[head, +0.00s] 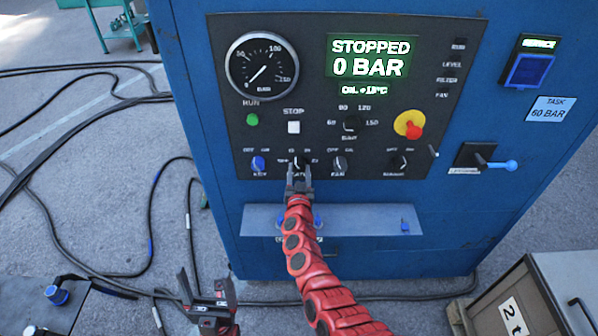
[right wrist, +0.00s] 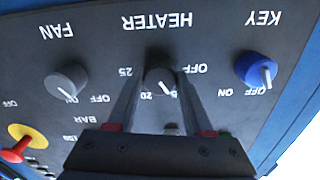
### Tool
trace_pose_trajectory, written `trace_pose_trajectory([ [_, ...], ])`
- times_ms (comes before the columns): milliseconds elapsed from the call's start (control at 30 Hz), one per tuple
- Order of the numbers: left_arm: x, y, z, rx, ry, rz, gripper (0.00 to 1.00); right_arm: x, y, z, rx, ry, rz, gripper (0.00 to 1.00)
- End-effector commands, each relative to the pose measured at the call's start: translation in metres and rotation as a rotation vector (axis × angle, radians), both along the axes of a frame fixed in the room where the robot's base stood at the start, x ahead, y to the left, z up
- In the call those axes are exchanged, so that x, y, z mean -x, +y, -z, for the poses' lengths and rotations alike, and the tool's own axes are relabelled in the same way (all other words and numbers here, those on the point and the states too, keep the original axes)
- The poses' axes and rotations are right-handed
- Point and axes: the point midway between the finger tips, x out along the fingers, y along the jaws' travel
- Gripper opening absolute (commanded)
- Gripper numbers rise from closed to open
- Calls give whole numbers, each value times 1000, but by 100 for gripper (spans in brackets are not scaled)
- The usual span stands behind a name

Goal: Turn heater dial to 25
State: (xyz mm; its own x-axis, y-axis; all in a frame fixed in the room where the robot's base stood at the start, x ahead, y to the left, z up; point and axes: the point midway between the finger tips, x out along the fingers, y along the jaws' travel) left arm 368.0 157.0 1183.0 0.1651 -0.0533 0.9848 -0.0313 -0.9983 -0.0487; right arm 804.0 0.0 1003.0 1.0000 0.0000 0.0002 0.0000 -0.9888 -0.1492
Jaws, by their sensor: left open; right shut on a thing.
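The heater dial (head: 299,161) is a small dark knob in the lower row of the control panel (head: 300,110). My right gripper (head: 299,172) is at it from below and covers part of it and its label. In the right wrist view, the picture is upside down and the heater dial (right wrist: 158,77) sits between the two fingers, which are shut on it. Its white pointer mark slants to the lower right, between the 20 and the OFF side, away from the 25 at the left. My left gripper (head: 207,292) is open and empty, low over the floor, away from the panel.
The key knob (right wrist: 257,70) and fan knob (right wrist: 68,80) flank the heater dial closely. A red emergency button (head: 410,127) sticks out at the right. A shelf (head: 375,219) juts out below the panel. The display (head: 370,57) reads STOPPED, 0 BAR. Cables (head: 90,255) lie on the floor.

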Motion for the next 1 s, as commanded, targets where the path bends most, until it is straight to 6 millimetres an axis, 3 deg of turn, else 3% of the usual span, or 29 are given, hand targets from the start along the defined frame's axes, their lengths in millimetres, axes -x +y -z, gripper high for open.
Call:
trace_pose_trajectory([
  [367, 0, 0, 6, 0, 0, 0, 81, 0, -1, 2, -88, 1, 2, 0],
  [1000, 0, 0, 39, 0, 0, 0, 81, 0, 0, 4, -650, 2, 1, 0],
])
